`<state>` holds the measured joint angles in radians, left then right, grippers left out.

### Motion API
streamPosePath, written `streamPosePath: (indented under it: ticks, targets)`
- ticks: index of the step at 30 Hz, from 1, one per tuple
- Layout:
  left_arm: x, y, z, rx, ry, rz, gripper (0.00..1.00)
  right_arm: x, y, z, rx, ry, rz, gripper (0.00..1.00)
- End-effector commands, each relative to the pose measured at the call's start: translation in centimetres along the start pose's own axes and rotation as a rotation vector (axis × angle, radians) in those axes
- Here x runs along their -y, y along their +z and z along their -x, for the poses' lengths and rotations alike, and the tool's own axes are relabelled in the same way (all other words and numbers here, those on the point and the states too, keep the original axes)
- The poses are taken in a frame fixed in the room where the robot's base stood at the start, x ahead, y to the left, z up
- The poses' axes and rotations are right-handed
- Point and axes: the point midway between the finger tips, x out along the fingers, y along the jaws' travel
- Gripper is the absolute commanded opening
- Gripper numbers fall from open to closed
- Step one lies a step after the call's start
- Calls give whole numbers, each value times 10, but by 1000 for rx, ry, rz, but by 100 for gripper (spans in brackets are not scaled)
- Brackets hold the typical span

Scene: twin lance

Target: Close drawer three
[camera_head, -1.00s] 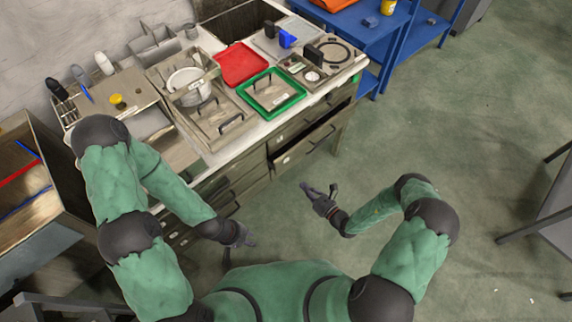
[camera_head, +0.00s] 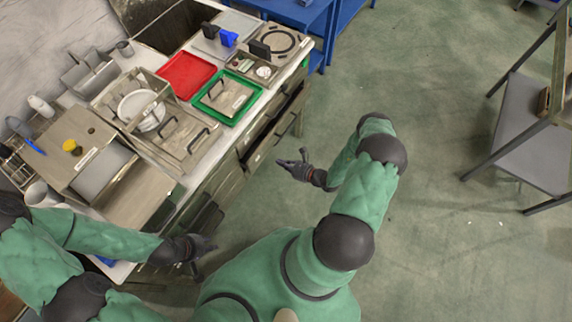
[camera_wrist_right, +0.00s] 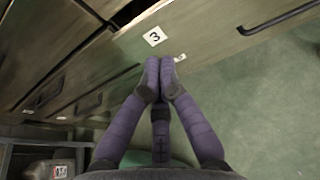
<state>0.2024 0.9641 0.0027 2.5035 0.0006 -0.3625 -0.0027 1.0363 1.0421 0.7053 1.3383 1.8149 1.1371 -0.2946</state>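Drawer three (camera_wrist_right: 205,48) shows in the right wrist view as a green-brown front with a white "3" label (camera_wrist_right: 154,37) and a dark bar handle (camera_wrist_right: 280,18). A dark gap behind its top edge shows it stands partly open. In the head view, the drawer front (camera_head: 270,142) juts from the counter's right part. My left gripper (camera_head: 203,257) is open and empty by the counter's lower left part.
Other closed drawer fronts (camera_wrist_right: 45,50) with dark handles stand to the left in the wrist view. The counter top holds a red tray (camera_head: 187,74), a green tray (camera_head: 238,116) and a pot (camera_head: 142,109). The floor (camera_head: 430,240) right of me is clear up to a grey metal table (camera_head: 520,150).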

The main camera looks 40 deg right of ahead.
Motion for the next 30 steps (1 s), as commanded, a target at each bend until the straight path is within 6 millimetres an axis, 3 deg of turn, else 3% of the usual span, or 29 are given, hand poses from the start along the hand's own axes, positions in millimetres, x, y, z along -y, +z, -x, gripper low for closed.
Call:
streamPosePath:
  ticks: [6,13,19,30]
  targets:
    - [3,-1,-9,-1,0,0,28,-1,-1,-43,1,4,2,0]
    - [5,-1,-14,-1,0,0,28,0,8,-73,1,2,2,0]
    - [6,-1,-15,-1,0,0,28,0,12,-84,1,0,1,0]
    - [6,-1,-16,-1,0,0,28,0,13,-86,1,0,1,0]
